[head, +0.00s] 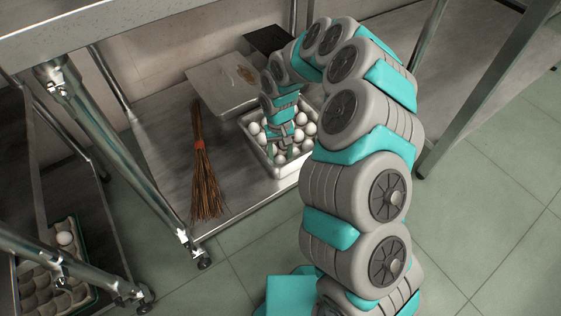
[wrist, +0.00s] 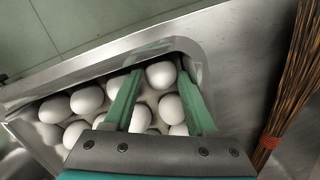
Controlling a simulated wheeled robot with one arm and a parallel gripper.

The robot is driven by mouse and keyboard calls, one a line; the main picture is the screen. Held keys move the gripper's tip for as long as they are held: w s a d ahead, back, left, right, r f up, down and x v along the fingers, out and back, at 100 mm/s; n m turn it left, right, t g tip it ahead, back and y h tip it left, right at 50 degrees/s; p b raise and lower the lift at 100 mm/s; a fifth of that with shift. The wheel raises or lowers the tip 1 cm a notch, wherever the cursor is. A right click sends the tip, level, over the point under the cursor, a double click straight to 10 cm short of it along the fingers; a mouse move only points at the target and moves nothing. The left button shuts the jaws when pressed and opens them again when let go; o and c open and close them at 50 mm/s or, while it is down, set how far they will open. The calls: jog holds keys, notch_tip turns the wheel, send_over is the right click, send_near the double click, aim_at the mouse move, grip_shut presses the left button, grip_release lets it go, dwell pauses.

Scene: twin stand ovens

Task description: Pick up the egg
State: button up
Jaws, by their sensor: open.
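Several white eggs lie in a metal pan (head: 255,150) on the low steel shelf. In the wrist view, one egg (wrist: 171,108) sits between the two green fingers of my gripper (wrist: 158,88), and another egg (wrist: 161,75) lies by the pan's corner near the fingertips. My gripper is open and reaches down into the pan, with its fingers apart. The lower part of the egg between the fingers is hidden by the gripper body. More eggs (wrist: 87,99) lie to the left in the wrist view. In the head view my gripper (head: 280,142) partly covers the eggs.
A straw broom (head: 205,180) with a red band lies left of the pan. A metal box (head: 228,85) stands behind it. A steel table leg (head: 130,180) and the upper tabletop (head: 130,20) frame the shelf. An egg carton (head: 45,290) with one visible egg (head: 65,238) sits at lower left.

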jog(key=shift+s+f, duration=0.1)
jog(key=shift+f, duration=0.35)
jog(key=c, duration=0.4)
jog(key=shift+r, duration=0.1)
jog(key=shift+c, duration=0.2)
